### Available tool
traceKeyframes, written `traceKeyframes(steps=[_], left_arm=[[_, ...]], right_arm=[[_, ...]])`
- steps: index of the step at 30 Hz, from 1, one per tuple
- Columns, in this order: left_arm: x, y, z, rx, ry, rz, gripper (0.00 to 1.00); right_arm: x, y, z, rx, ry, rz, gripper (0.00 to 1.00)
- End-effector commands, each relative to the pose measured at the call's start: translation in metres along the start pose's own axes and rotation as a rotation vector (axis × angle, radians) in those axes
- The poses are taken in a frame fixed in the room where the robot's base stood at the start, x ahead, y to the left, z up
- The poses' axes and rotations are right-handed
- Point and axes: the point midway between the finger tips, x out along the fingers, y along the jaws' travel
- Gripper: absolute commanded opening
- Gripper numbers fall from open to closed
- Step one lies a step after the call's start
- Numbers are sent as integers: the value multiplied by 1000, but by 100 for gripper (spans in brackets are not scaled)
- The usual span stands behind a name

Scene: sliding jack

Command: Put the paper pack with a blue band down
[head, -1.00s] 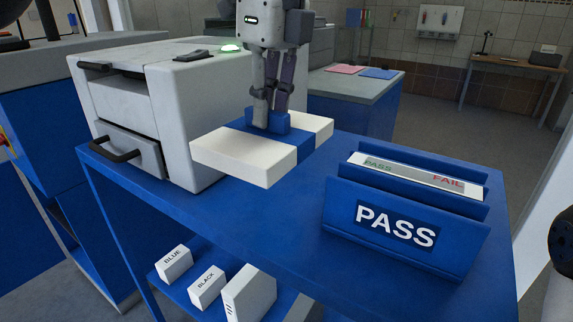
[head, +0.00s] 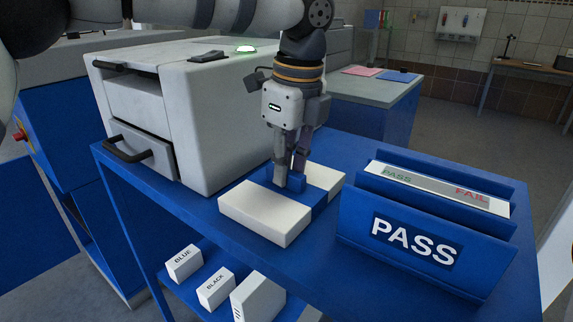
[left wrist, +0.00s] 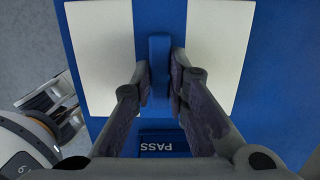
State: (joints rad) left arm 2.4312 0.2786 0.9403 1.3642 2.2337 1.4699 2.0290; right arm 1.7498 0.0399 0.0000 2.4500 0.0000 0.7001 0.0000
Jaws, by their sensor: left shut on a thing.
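The paper pack with a blue band (head: 265,214) is a white block with a blue band around its middle and a raised blue grip on top. It lies level at the blue table top (head: 310,262), between the printer and the PASS holder. Whether it fully touches the table is hard to tell. My left gripper (head: 291,186) points down and is shut on the raised blue grip. In the left wrist view the fingers (left wrist: 160,85) close on both sides of that grip, with white paper (left wrist: 100,55) to either side. My right gripper is not in view.
A grey printer (head: 205,125) stands left of the pack. A blue holder marked PASS (head: 415,245), with a PASS/FAIL strip (head: 435,188), stands close on the right. Boxes marked BLUE (head: 184,263) and BLACK (head: 215,288) sit on the lower shelf. The front table strip is clear.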

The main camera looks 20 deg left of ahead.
Motion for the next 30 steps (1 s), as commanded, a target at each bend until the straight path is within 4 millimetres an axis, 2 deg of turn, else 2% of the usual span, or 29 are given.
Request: traceKeyframes(steps=[1,2,3,4,12,16,27,30], left_arm=[[1,0,0,0,-1,0,0],[1,0,0,0,-1,1,21],[1,0,0,0,-1,1,30],[1,0,0,0,-1,1,35],[1,0,0,0,0,1,35],[-9,0,0,-1,-1,0,35],[-91,-1,0,-1,0,-2,35],[-107,-1,0,-1,-1,0,35]], right_arm=[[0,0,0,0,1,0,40],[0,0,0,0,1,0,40],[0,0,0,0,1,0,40],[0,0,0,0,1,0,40],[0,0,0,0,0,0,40],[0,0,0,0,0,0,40],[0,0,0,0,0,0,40],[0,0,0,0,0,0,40]])
